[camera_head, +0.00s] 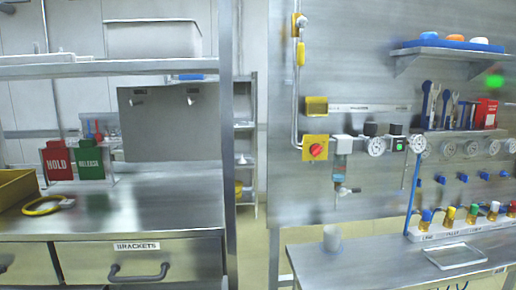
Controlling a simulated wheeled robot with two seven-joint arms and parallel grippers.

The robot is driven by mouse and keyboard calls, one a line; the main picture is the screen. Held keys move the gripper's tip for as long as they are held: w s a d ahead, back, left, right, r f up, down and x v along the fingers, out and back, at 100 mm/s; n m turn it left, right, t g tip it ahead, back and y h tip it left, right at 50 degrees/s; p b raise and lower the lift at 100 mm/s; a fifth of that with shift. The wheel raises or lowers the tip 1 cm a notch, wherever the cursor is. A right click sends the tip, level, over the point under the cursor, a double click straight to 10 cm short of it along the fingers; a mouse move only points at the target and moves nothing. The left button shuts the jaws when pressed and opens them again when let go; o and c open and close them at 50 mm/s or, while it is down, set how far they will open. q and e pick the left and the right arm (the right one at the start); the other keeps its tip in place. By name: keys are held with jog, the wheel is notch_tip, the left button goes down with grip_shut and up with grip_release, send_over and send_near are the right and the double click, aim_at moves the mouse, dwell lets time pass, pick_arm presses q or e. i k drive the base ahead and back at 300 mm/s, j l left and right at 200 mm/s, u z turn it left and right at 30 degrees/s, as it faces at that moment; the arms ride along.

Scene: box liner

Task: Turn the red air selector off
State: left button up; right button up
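A red round selector knob (316,150) sits on a square yellow plate (307,141) on the metal wall panel, right of the picture's middle. The plate is at the left end of a row of air fittings and gauges. Which way the knob is turned is too small to tell. Neither of my grippers shows in the head view, and nothing touches the knob.
Right of the knob are a filter unit (342,146) and a pressure gauge (376,146). A blue hose (411,192) hangs further right. A metal ledge (370,265) juts out below the panel. A steel workbench (130,210) and a post (228,140) stand on the left.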

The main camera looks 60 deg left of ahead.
aim_at(315, 149)
jog(key=u, duration=1.8)
